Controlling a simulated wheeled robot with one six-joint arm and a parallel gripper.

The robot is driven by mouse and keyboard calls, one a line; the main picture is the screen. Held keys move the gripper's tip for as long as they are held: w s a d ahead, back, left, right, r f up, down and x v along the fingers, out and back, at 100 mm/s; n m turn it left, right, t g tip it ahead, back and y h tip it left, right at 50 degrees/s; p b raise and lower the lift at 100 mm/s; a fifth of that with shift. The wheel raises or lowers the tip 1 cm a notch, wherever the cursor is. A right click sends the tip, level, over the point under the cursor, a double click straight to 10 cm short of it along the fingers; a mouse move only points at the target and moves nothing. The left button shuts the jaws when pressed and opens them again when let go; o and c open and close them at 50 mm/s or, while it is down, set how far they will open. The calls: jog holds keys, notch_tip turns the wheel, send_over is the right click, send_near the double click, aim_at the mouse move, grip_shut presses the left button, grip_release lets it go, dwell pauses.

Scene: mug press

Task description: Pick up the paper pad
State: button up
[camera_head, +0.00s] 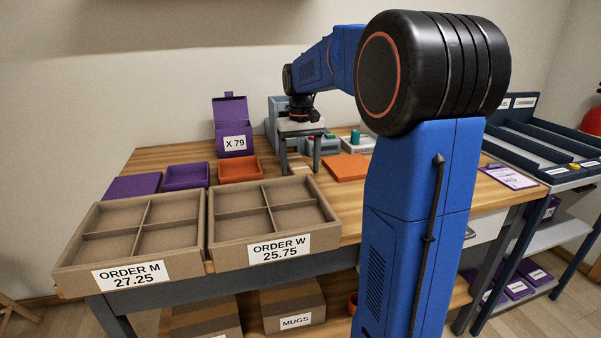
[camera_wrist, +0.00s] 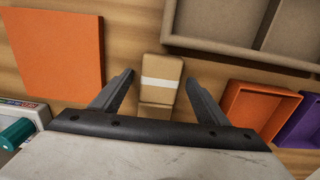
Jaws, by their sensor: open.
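A small brown block with a white band, which looks like the paper pad (camera_wrist: 162,70), lies on the wooden table in the wrist view. A second brown piece (camera_wrist: 155,111) shows just below it, partly hidden by my gripper's body; I cannot tell whether the two touch. My gripper (camera_wrist: 160,74) is open, with one finger on each side of the banded block and a gap on both sides. Nothing is held. In the head view my gripper (camera_head: 300,170) points down over the table behind the ORDER W box; the pad is not clear there.
An orange square (camera_head: 346,167) lies right of my gripper in the head view. An orange tray (camera_head: 240,169) and a purple tray (camera_head: 186,177) stand left. The ORDER W box (camera_head: 228,256) and ORDER M box (camera_head: 75,284) line the front. A purple X 79 box (camera_head: 230,110) stands behind.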

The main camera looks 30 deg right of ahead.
aim_at(301, 168)
jog(key=c, duration=1.1)
jog(key=shift+r, duration=0.15)
notch_tip(301, 168, up, 10)
jog(key=shift+f, duration=0.1)
